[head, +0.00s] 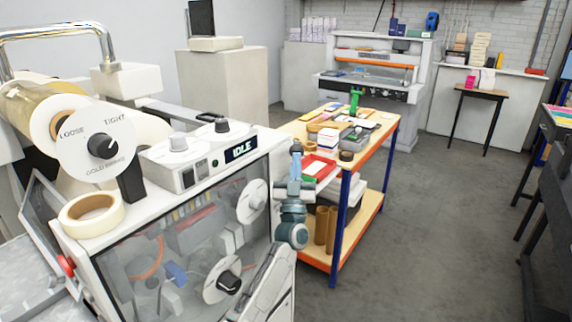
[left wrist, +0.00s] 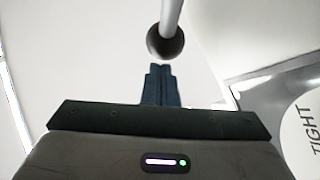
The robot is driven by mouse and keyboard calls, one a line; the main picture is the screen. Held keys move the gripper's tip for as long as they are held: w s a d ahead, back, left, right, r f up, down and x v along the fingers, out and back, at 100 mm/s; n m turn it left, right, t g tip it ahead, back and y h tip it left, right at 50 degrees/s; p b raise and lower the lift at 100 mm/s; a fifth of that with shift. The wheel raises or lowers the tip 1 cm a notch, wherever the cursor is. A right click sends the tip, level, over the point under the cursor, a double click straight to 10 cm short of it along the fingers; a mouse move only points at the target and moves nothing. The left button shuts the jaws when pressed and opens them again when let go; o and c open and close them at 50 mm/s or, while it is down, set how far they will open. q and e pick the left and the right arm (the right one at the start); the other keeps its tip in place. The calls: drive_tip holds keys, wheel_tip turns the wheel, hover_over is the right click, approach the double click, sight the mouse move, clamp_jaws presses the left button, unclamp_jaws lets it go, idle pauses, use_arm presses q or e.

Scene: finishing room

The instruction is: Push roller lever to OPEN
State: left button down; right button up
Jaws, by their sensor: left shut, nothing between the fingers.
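In the left wrist view, a lever shows as a pale grey rod (left wrist: 171,12) with a dark round knob (left wrist: 165,42) at its near end. My left gripper (left wrist: 161,68) is shut and empty, with its blue-grey fingertips just below the knob in that picture. A small gap seems to lie between them; I cannot tell about touching. I cannot make out the lever there, nor any OPEN mark.
The machine carries an IDLE display (head: 241,149), a LOOSE/TIGHT dial (head: 84,160) and a tape roll (head: 91,215). Grey floor (head: 430,230) is open to the right. Part of a white dial marked TIGHT (left wrist: 302,133) shows in the left wrist view.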

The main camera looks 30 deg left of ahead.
use_arm(q)
drive_tip(key=w+b, duration=0.4)
drive_tip(key=w, duration=0.4)
drive_tip(key=shift+d, duration=0.3)
drive_tip(key=shift+w+r, duration=0.1)
idle(0.4)
